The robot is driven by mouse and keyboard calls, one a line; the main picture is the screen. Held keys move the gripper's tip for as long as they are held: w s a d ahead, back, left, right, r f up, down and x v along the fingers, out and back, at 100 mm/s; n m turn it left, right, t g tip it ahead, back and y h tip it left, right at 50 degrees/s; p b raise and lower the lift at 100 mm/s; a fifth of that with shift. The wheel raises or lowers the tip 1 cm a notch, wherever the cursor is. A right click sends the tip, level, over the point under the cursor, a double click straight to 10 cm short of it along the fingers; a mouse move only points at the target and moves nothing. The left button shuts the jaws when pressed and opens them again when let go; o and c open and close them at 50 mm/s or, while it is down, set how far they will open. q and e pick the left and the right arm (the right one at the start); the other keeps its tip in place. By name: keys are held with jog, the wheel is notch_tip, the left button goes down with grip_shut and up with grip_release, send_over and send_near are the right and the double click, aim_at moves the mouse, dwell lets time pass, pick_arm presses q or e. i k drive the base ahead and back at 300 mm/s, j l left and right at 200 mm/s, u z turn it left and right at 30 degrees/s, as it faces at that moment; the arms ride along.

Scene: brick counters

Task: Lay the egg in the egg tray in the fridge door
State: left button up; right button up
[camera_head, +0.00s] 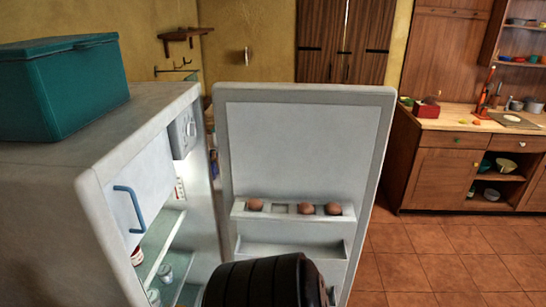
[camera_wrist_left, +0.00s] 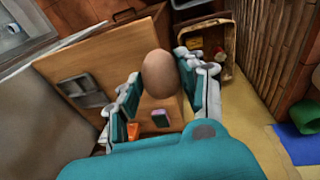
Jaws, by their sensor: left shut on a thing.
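The egg (camera_wrist_left: 160,74) is brown and is held between the teal and grey fingers of my left gripper (camera_wrist_left: 166,84) in the left wrist view. The gripper is shut on it. In the head view the egg tray (camera_head: 292,214) is a white shelf on the inside of the open fridge door (camera_head: 305,140). Three brown eggs sit in it: one at the left (camera_head: 255,205) and two at the right (camera_head: 305,208) (camera_head: 333,208). An empty slot (camera_head: 280,208) lies between them. Neither gripper shows in the head view.
The white fridge (camera_head: 110,160) stands open at the left with a teal box (camera_head: 62,88) on top. A lower door shelf (camera_head: 290,249) is below the tray. A dark rounded part, likely mine, covers the bottom middle. A wooden counter (camera_head: 450,125) stands at the back right.

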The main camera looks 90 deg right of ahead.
aim_at(281, 214)
jog(key=z, duration=2)
